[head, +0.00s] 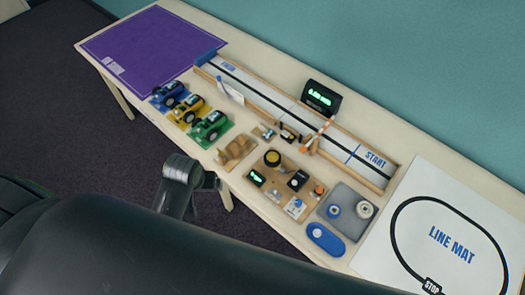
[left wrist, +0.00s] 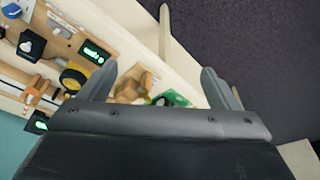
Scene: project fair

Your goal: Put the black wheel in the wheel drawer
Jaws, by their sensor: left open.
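I cannot make out a wheel drawer. My left gripper (head: 208,181) is at the table's front edge, near the wooden car body (head: 235,149). In the left wrist view its fingers (left wrist: 160,85) are apart with nothing held between them. My right gripper is not in view.
Blue, yellow and green cars (head: 209,127) stand at the front left, beside a purple mat (head: 150,45). A long track (head: 285,110) with wooden rails runs behind. A grey tray (head: 349,229), a blue oval object (head: 325,239) and the line mat (head: 400,250) are at right.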

